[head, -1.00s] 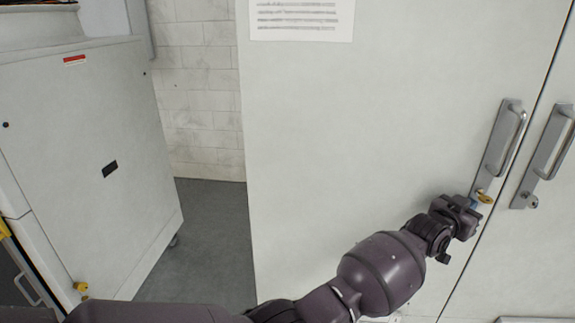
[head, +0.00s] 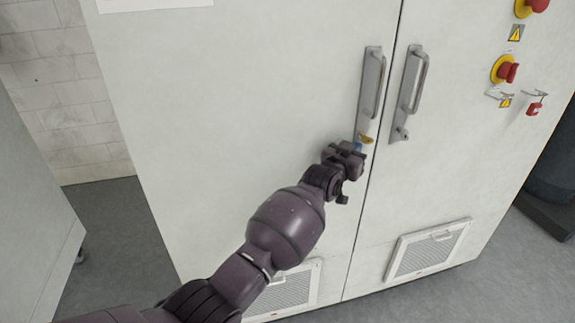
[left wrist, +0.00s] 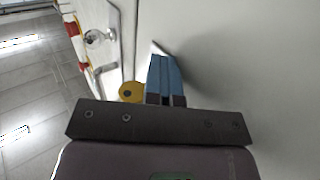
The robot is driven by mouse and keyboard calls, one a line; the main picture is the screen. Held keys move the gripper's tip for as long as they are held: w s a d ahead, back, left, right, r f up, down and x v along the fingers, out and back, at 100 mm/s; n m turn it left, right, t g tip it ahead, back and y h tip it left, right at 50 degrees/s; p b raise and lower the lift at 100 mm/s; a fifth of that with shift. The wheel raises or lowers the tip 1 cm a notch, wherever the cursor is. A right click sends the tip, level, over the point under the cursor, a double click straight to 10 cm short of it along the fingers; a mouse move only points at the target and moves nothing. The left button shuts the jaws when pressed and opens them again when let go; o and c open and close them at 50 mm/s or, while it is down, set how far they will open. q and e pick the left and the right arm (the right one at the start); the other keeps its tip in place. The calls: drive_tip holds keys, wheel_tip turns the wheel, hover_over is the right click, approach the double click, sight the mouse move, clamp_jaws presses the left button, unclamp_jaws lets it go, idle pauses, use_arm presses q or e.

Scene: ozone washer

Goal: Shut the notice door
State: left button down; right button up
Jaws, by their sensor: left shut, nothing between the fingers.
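The notice door is the left pale door (head: 240,110) of a tall cabinet, with a printed notice (head: 155,3) at its top edge. It looks flush or nearly flush with the right door (head: 450,130); a thin dark seam runs between them. A metal handle (head: 372,82) with a yellow key (head: 366,140) below it is near the door's right edge. My left gripper (head: 359,147) is shut and empty, its blue tips by the key, close to the door face. In the left wrist view the blue fingers (left wrist: 165,78) are together beside the yellow key (left wrist: 130,92). Any contact is unclear.
The right door has its own handle (head: 411,90). Red emergency buttons (head: 505,72) are on the right of the cabinet. Vent grilles (head: 428,250) are low on the doors. A grey cabinet (head: 35,220) stands at far left, with open floor (head: 115,240) between.

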use_arm(q)
drive_tip(key=s+a+r+n+t+y+p, duration=0.1)
drive_tip(key=s+a+r+p, duration=0.2)
drive_tip(key=s+a, duration=0.85)
drive_tip(key=s+a+f+n+y, duration=0.2)
drive_tip(key=s+a+f, duration=0.35)
drive_tip(key=a, duration=0.25)
drive_tip(key=s+a+f+n+y, duration=0.1)
drive_tip(key=s+a+f+y, duration=0.25)
drive_tip(key=a+f, duration=0.4)
drive_tip(key=s+a+f+g+y, duration=0.1)
drive_tip(key=s+a+f, duration=0.4)
drive_tip(key=s, duration=0.3)
drive_tip(key=s+a+f+n+g+y, duration=0.1)
drive_tip(key=s+a+f+g, duration=0.1)
drive_tip(key=s+a+f, duration=0.3)
drive_tip(key=s+a+f+n+g+y, duration=0.1)
drive_tip(key=s+a+f, duration=0.4)
drive_tip(key=s, duration=0.8)
drive_tip(key=shift+s+f+g+y, duration=0.2)
drive_tip(key=shift+g+y, duration=0.15)
drive_tip(key=shift+g, duration=0.15)
